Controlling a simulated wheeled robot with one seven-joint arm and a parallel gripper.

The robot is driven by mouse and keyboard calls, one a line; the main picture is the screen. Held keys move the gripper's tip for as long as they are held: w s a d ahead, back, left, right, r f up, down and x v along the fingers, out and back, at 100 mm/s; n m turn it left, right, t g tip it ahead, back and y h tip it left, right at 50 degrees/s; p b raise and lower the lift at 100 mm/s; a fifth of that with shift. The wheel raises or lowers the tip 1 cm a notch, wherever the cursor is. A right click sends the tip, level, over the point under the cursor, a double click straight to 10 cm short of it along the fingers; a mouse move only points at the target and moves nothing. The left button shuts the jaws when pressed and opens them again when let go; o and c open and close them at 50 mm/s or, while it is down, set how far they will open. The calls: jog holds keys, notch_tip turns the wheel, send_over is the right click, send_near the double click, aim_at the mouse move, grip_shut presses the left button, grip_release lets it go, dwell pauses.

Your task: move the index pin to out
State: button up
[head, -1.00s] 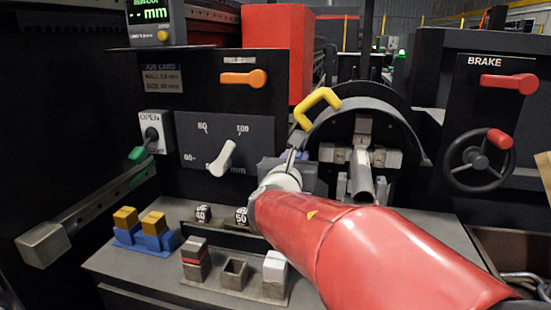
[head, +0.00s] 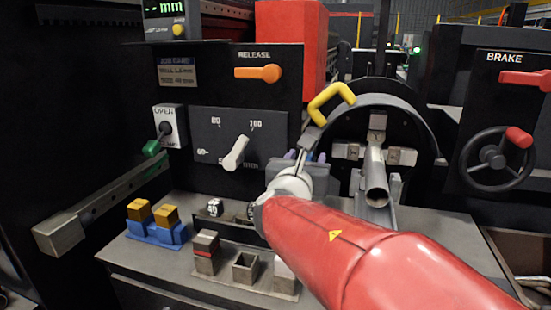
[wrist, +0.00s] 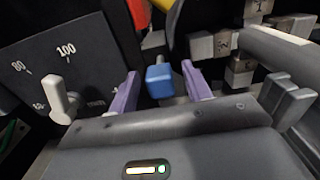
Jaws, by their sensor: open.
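In the wrist view, a blue block-like knob on a short metal stem (wrist: 160,82) sits between the fingers of my gripper (wrist: 159,72); it looks like the index pin, but no label on it is visible. The two purple fingers are apart, one on each side of the knob, with a gap on each side.
The white pointer lever (head: 236,153) on the dial panel is to the left. The yellow handle (head: 330,100) and the chuck with a metal tube (head: 376,180) are close on the right. Blocks (head: 205,252) stand on the bench below my red arm.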

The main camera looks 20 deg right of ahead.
jog(key=v, duration=0.7)
jog(key=shift+s, duration=0.1)
jog(key=shift+a, duration=0.1)
